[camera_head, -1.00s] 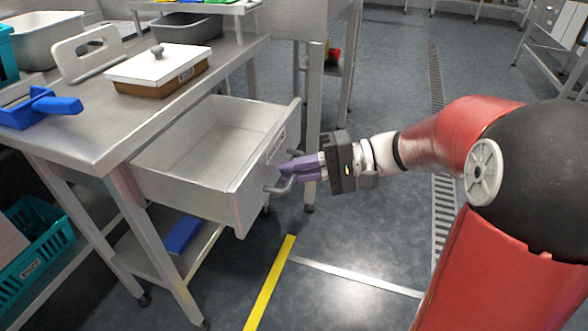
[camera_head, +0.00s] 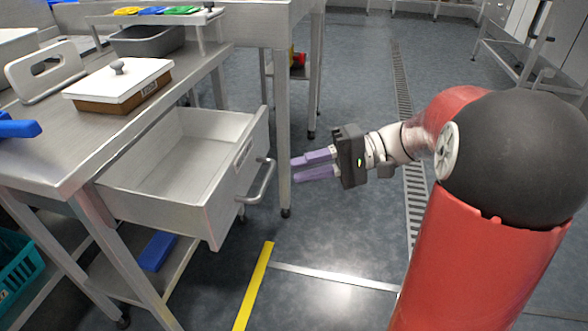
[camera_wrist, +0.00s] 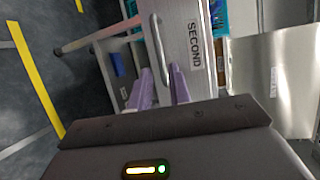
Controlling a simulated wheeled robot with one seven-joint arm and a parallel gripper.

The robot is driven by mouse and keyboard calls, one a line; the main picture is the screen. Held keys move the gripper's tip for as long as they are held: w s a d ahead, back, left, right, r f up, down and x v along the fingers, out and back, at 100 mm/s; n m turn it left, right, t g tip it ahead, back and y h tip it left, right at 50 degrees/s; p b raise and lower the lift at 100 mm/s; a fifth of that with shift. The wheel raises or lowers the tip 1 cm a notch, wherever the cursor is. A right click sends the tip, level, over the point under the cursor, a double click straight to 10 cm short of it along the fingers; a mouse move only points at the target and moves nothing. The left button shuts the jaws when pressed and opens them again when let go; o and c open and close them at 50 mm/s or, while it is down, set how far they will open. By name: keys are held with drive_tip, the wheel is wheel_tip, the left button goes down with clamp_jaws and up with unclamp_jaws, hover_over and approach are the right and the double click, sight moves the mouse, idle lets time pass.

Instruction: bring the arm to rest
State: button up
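My gripper (camera_head: 312,165) is in the air to the right of the open drawer (camera_head: 190,205), apart from the drawer's handle (camera_head: 262,183). Its two purple fingers point left toward the handle and are spread with a gap between them, with nothing held. In the wrist view the fingers (camera_wrist: 162,88) show, with the handle (camera_wrist: 160,48) and the drawer front (camera_wrist: 188,30) marked "SECOND" beyond them. My red and black arm stretches from the right side to the gripper. The drawer is pulled out and looks empty.
A steel table (camera_head: 60,150) above the drawer bears a white-lidded box (camera_head: 120,82), a white board (camera_head: 45,70) and a grey tub (camera_head: 148,40). A blue thing (camera_head: 157,250) lies on the lower shelf. The floor around my gripper is clear.

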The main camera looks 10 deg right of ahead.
idle(0.3)
drive_tip(key=s+a+f+h+p, duration=0.1)
drive_tip(key=s+f+h+p, duration=0.15)
drive_tip(key=s+h, duration=0.75)
drive_tip(key=s+d+r+t+h+p, duration=0.3)
drive_tip(key=s+d+t+h, duration=0.1)
drive_tip(key=d+t+h, duration=0.1)
drive_tip(key=shift+d+r+n+t+h, duration=0.15)
drive_tip(key=shift+d+n+t+h, duration=0.15)
drive_tip(key=shift+d+n+h, duration=0.15)
